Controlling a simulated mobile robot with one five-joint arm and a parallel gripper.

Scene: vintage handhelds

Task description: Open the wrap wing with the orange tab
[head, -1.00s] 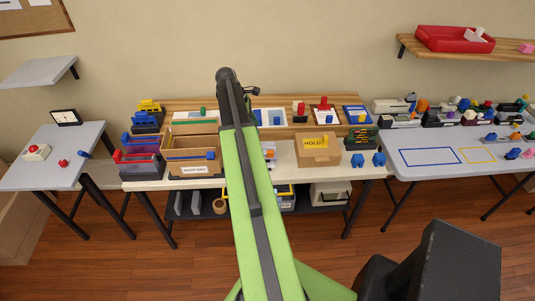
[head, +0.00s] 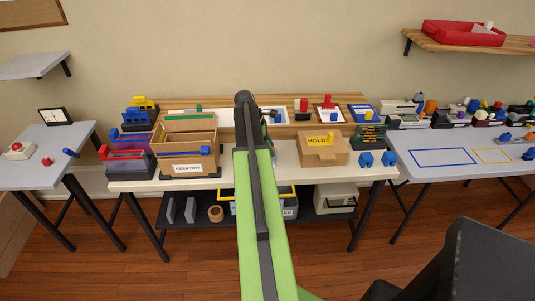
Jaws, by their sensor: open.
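I cannot make out the wrap or an orange tab; my green and black arm covers the middle of the central table (head: 290,180). A white-and-blue framed sheet (head: 284,117) shows partly beside my arm, on the wooden riser at the table's back. My gripper is hidden behind my own arm, so its fingers and what is near them do not show.
Side tables flank the central one; the floor in front is clear.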

